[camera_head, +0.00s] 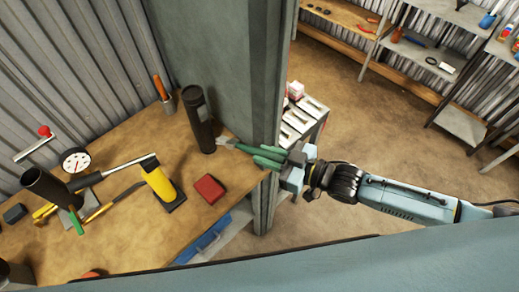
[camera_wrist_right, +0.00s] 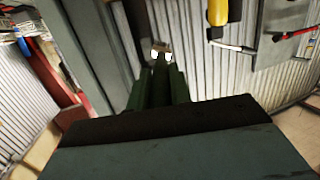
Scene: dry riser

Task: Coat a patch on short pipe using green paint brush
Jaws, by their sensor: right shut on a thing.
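A dark upright pipe (camera_head: 200,122) stands on the wooden bench near the post. A second dark pipe (camera_head: 46,188) stands at the left; I cannot tell which is shorter. My right gripper (camera_head: 262,155), with green fingers, is shut on a thin tool (camera_head: 232,144), apparently the brush. Its greyish end points at the nearer pipe's base; I cannot tell if they touch. The fingers hide its handle. In the right wrist view a pale tip (camera_wrist_right: 160,46) shows beyond the shut fingers. My left gripper is not in view.
A red block (camera_head: 210,188), a yellow-and-black tool (camera_head: 160,183), a hammer (camera_head: 100,176), a green-handled tool (camera_head: 75,221) and a dial gauge (camera_head: 75,160) lie on the bench (camera_head: 145,240). A grey-green post (camera_head: 262,90) rises close beside my right gripper. Shelves stand behind.

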